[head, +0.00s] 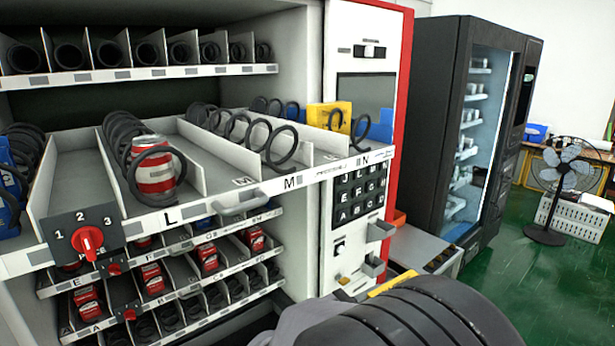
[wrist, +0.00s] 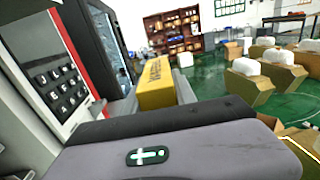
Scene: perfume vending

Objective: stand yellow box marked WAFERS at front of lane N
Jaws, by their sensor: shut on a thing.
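My gripper (wrist: 163,98) is shut on a yellow box (wrist: 157,82) with dark lettering on its face; only part of the word shows. In the head view my gripper is at the lower middle, and only a yellow strip of the box (head: 393,283) shows past my wrist. The box is outside the machine, below and in front of the pulled-out shelf. Lane N (head: 364,160) is the right-hand lane of that shelf. Another yellow box (head: 330,116) stands among the coil loops in lane N, with blue behind it. The fingertips are mostly hidden.
Lane M (head: 290,182) lies left of lane N, and lane L (head: 168,217) holds a red can (head: 153,165). A keypad panel (head: 358,190) stands beside the shelf. A dark vending machine (head: 460,140) and a fan (head: 563,170) are at the right, with green floor between.

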